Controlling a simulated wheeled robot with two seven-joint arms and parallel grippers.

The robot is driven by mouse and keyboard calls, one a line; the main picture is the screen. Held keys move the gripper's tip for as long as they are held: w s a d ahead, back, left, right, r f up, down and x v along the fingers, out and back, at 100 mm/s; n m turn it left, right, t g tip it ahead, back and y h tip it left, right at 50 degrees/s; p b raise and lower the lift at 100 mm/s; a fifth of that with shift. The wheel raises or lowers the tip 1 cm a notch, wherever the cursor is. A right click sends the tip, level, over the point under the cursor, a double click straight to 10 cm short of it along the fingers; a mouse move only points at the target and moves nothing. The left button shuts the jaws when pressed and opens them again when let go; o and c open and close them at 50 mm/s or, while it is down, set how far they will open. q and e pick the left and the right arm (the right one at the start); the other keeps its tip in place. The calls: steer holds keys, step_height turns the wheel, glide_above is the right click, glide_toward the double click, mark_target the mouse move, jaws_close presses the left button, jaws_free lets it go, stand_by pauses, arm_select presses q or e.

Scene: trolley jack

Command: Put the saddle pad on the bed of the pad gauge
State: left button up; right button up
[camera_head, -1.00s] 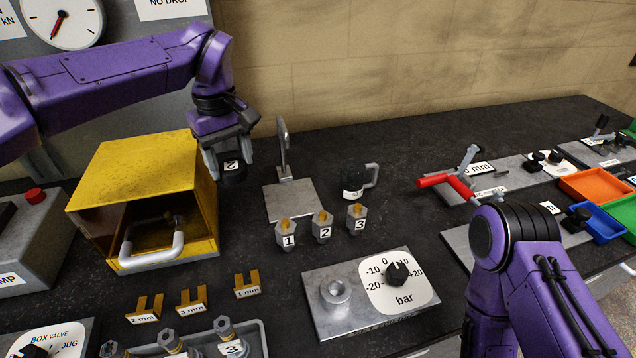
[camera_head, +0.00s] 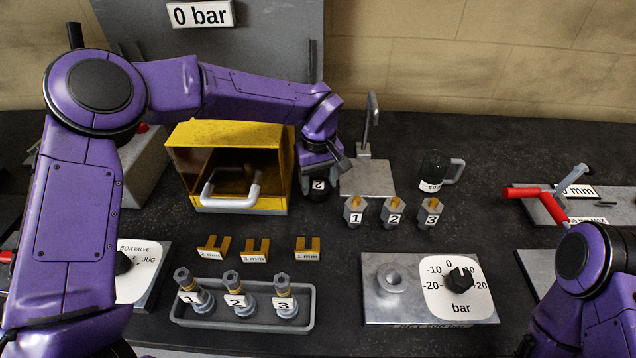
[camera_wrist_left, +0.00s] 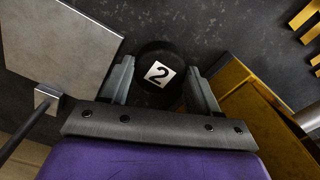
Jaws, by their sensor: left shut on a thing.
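The saddle pad is a round black piece with a white label "2" (camera_wrist_left: 159,73). It also shows in the head view (camera_head: 318,187), partly hidden by the fingers. My left gripper (camera_head: 322,178) is shut on it, pointing down, between the yellow box and a grey plate. In the left wrist view the two fingers of this gripper (camera_wrist_left: 159,88) stand on either side of the pad. A grey device with a red handle (camera_head: 535,194) and mm labels is at the right; I cannot tell for certain which device is the pad gauge. My right gripper is out of view.
The yellow box (camera_head: 240,137) is close left of the left gripper. The grey plate (camera_head: 372,178) with an upright arm is close right. A black mug (camera_head: 434,168), several numbered fittings, a tray (camera_head: 242,319) and a bar dial panel (camera_head: 373,309) occupy the bench.

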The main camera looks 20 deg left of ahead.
arm_select(q)
steer(key=shift+w+f, duration=0.15)
steer(key=shift+f, duration=0.75)
steer(key=o, duration=1.1)
steer(key=shift+f, duration=0.1)
